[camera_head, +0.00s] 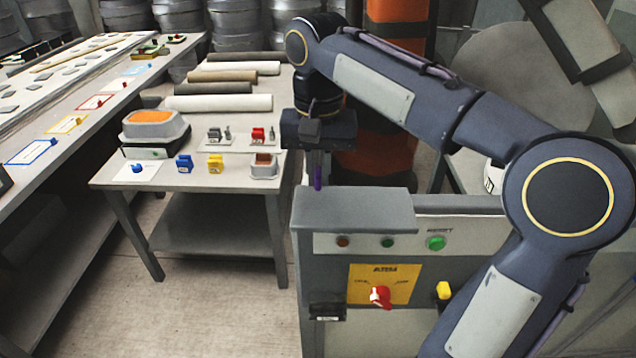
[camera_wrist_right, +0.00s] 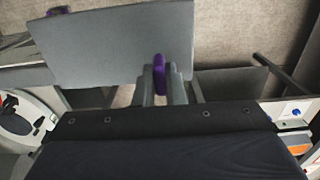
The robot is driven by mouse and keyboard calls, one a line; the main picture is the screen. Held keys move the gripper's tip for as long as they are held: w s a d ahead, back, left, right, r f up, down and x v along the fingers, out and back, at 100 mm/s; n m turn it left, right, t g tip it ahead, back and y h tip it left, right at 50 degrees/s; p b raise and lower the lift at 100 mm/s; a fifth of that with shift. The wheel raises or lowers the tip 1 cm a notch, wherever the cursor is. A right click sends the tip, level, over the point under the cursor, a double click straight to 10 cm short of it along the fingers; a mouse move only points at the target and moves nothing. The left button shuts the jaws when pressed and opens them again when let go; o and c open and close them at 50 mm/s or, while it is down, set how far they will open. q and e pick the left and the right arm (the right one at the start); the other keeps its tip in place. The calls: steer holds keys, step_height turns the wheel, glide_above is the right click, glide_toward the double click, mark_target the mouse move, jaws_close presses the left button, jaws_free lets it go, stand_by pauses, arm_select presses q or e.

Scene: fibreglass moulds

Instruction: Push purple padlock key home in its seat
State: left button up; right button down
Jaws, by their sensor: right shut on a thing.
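My right gripper (camera_head: 317,160) points down above the back left part of the grey control cabinet (camera_head: 355,208). It is shut on the purple padlock key (camera_head: 318,180), which hangs upright between the fingertips. In the right wrist view the purple key (camera_wrist_right: 159,68) sits between the two grey fingers, in front of the cabinet's grey top plate (camera_wrist_right: 110,50). The key's lower end is close to the cabinet top's rear edge; I cannot tell whether it touches anything. The seat cannot be made out in either view. My left gripper is not in view.
The cabinet front has a green button (camera_head: 436,243), a red rotary handle (camera_head: 380,296) on a yellow plate, and a yellow block (camera_head: 443,290). A grey table (camera_head: 225,178) on the left holds coloured padlocks, a mould and rolls. Floor between them is clear.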

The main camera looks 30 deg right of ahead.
steer(key=s+d+r+p, duration=0.1)
steer(key=s+d+r, duration=0.2)
steer(key=s+r, duration=0.6)
steer(key=s, duration=0.4)
steer(key=shift+s+r+p, duration=0.3)
steer(key=shift+p, duration=0.1)
